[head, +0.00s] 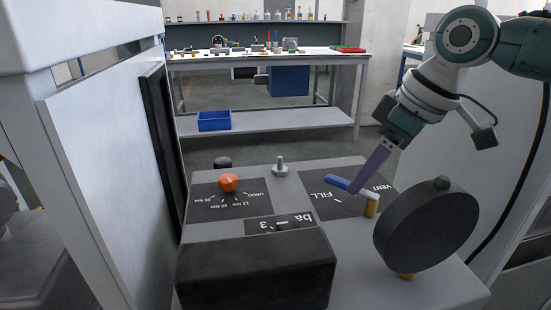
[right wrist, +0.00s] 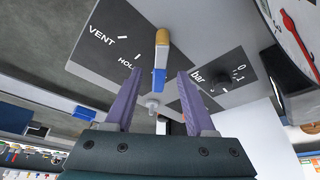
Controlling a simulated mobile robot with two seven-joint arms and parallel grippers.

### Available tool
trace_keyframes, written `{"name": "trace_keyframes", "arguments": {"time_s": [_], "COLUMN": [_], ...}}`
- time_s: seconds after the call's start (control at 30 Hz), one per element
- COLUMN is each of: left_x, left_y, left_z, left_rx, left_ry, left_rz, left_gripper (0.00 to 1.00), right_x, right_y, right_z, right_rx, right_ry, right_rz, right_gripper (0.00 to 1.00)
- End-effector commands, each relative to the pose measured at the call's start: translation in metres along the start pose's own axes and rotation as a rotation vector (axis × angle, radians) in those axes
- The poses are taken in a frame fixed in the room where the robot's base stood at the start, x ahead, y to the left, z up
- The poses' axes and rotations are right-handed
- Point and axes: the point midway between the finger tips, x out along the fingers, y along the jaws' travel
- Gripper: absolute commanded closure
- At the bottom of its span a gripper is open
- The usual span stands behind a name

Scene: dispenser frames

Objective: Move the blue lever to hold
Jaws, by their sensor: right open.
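The blue lever (head: 337,182) sits on the dark FILL/VENT plate (head: 323,204) on top of the grey unit, with a tan pivot post (head: 372,207) at its near end. It points up and left from the post, near the FILL label. In the right wrist view the blue lever (right wrist: 159,80) lies between my two purple fingers, beside the partly covered HOLD label (right wrist: 126,63). My right gripper (head: 362,184) is open, with its fingers down at the lever; contact cannot be told. The head view hides the HOLD label. My left gripper is not in view.
A round dark gauge (head: 420,240) stands right of the lever. An orange knob (head: 228,182), a bolt-like post (head: 280,168) and a dark block (head: 255,270) are on the left part of the unit. A workbench with a blue bin (head: 214,121) stands behind.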

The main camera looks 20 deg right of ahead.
Motion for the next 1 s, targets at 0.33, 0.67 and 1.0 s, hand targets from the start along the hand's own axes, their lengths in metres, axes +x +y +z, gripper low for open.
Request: {"name": "trace_keyframes", "arguments": {"time_s": [0.33,0.67,1.0], "left_x": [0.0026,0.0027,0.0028], "left_y": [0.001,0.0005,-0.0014], "left_z": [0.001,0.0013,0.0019], "left_rx": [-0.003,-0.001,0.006], "left_ry": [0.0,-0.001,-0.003], "left_rz": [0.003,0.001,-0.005], "left_gripper": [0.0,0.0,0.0], "right_x": [0.0121,0.0119,0.0119], "right_y": [0.0001,0.0001,0.0002], "right_z": [-0.0004,-0.0002,0.0], "right_rx": [-0.002,-0.002,-0.001], "right_ry": [0.001,0.001,0.0], "right_rz": [0.002,0.001,0.002], "right_gripper": [0.45,0.74,1.0]}}
